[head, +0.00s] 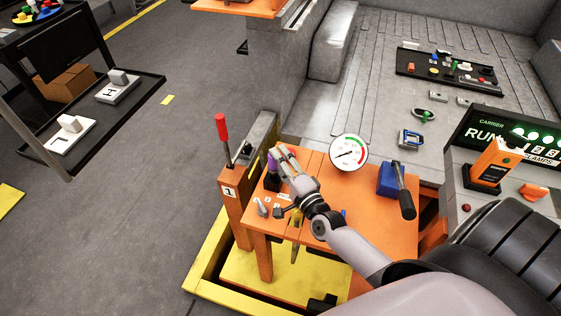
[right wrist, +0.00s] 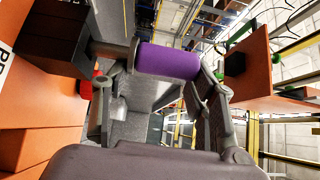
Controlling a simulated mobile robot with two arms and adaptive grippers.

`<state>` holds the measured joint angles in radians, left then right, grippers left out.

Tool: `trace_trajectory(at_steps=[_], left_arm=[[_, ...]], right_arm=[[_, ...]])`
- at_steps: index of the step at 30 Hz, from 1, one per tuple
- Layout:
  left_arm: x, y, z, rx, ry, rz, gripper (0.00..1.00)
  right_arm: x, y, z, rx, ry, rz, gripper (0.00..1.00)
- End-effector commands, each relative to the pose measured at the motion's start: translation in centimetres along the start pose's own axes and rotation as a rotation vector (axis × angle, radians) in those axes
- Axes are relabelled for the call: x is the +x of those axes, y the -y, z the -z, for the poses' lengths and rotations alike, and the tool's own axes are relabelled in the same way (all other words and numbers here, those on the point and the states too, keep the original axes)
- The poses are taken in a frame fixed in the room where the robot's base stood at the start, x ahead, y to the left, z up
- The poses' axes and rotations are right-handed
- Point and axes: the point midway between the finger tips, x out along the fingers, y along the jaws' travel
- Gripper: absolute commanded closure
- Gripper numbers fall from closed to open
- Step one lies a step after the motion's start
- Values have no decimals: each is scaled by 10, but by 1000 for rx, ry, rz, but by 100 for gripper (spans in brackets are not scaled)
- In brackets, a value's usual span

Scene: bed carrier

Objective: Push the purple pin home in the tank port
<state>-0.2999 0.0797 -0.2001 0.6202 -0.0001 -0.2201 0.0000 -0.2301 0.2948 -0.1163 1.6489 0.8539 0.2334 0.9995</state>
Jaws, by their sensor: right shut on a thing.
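The purple pin (head: 271,163) stands at the far left of the orange table, above a small black block that looks like the tank port (head: 272,182). In the right wrist view the purple pin (right wrist: 168,62) lies between my right gripper's fingers (right wrist: 165,85), which are shut on it. A bare dark shaft (right wrist: 108,52) shows between the purple grip and the black port block (right wrist: 52,45). In the head view my right gripper (head: 280,156) reaches the pin from the right. How deep the shaft sits is hidden. My left gripper is not in view.
On the orange table (head: 375,222) are a round gauge (head: 349,152), a blue block with a black lever (head: 396,185) and small grey parts (head: 263,206). A red-handled lever (head: 222,130) rises from the orange post at left. An orange device (head: 492,165) stands at right.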

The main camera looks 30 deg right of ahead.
Motion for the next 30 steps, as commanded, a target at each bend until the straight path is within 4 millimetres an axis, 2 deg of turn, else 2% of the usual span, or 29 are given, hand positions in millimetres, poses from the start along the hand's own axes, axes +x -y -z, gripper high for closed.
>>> trace_trajectory(at_steps=[10,30], left_arm=[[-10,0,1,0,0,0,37],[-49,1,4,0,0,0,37]], right_arm=[[1,12,0,0,-1,4,77],[1,54,0,1,-1,5,77]])
